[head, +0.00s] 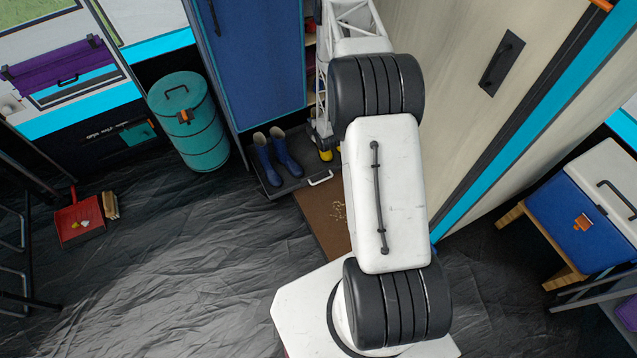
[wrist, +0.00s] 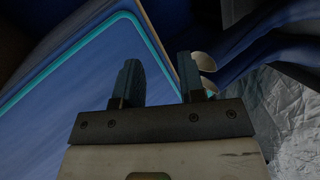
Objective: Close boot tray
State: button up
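The boot tray (head: 292,187) is a dark, shallow tray low at the foot of the blue cabinet, and it sticks out onto the floor. It has a pale handle (head: 321,178) on its front edge. A pair of blue boots (head: 272,158) stands in it. My arm reaches past the tray's right side, and my gripper cannot be made out clearly in the head view. In the wrist view my gripper (wrist: 158,68) has its two dark fingers apart, with nothing seen between them but a blue panel behind. A cream rounded piece (wrist: 204,62) shows beside the right finger; I cannot tell what it is.
The blue cabinet (head: 255,55) rises behind the tray. A teal barrel (head: 188,120) stands to its left. A brown mat (head: 322,215) lies in front, partly under my arm. A red dustpan (head: 78,220) lies at the left. The dark floor between is clear.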

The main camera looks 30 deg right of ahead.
jog(key=s+f+n+t, duration=0.1)
jog(key=s+f, duration=0.4)
jog(key=f, duration=0.3)
jog(key=s+f+n+t, duration=0.1)
jog(key=s+f, duration=0.4)
jog(key=f, duration=0.4)
jog(key=t, duration=0.1)
send_near(319, 182)
jog(key=shift+w+f+n, duration=0.2)
jog(key=shift+w+f, duration=0.1)
jog(key=shift+w, duration=0.3)
jog(key=shift+w+f+n, duration=0.2)
jog(key=shift+w+f, duration=0.05)
jog(key=shift+w, duration=0.35)
jog(key=shift+w, duration=0.15)
jog(key=shift+x, duration=3.75)
jog(key=shift+c, duration=0.2)
grip_shut()
